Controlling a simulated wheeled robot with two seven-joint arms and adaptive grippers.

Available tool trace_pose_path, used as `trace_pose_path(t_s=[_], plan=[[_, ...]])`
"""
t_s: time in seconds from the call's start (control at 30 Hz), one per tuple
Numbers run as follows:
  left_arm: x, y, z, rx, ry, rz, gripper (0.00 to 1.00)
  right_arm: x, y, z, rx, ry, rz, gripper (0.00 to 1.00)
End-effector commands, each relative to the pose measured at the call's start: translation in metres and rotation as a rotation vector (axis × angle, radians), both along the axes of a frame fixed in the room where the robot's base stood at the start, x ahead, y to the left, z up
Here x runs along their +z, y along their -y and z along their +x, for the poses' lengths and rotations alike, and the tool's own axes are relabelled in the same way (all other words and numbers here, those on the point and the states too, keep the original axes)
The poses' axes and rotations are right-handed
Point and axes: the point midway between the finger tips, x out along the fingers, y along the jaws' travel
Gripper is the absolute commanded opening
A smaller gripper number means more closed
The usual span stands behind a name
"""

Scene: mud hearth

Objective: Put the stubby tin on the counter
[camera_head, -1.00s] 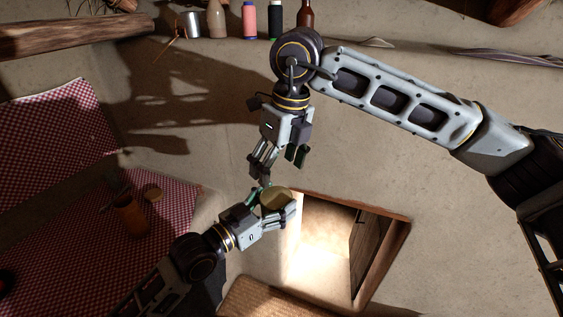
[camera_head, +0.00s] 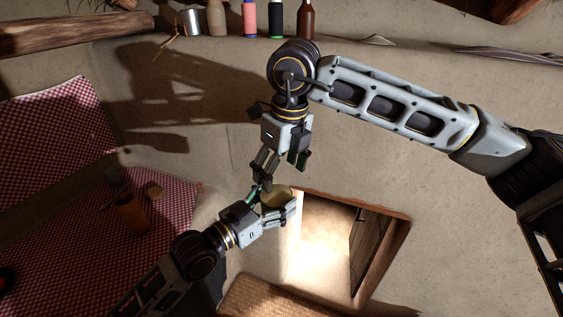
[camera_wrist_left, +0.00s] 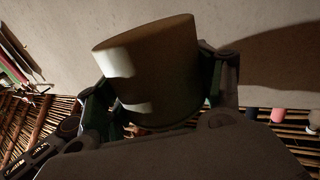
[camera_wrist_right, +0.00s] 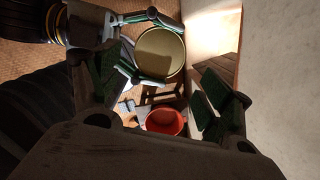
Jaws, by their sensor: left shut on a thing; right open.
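The stubby tin (camera_head: 277,196) is a short, wide, dull olive-gold cylinder. My left gripper (camera_head: 274,201) is shut on it and holds it in the air. In the left wrist view the tin (camera_wrist_left: 150,70) sits tilted between the fingers. My right gripper (camera_head: 281,167) is open just above the tin in the head view, with one finger close to its rim; I cannot tell whether they touch. In the right wrist view the tin's round face (camera_wrist_right: 160,52) shows beyond the open fingers, nearer the left one. I cannot tell which surface is the counter.
A ledge at the top holds a metal mug (camera_head: 190,22), a pink spool (camera_head: 250,18) and bottles. Red checked cloth (camera_head: 60,140) covers surfaces at left, with a brown pot (camera_head: 131,217). A bright framed opening (camera_head: 322,240) lies below. A red bowl (camera_wrist_right: 166,120) shows in the right wrist view.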

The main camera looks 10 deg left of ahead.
Motion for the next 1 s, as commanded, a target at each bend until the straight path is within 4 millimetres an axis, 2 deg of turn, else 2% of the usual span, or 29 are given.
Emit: trace_pose_path(t_s=[0.63, 0.8, 1.0], plan=[[0.000, 0.000, 0.000, 0.000, 0.001, -0.001, 0.42, -0.076, -0.009, 0.007, 0.000, -0.002, -0.001, 0.79], [0.000, 0.000, 0.000, 0.000, 0.001, -0.001, 0.42, -0.088, -0.010, 0.009, 0.000, 0.000, 0.000, 0.79], [0.000, 0.000, 0.000, 0.000, 0.001, -0.001, 0.42, -0.094, -0.011, 0.009, 0.000, 0.000, 0.000, 0.79]])
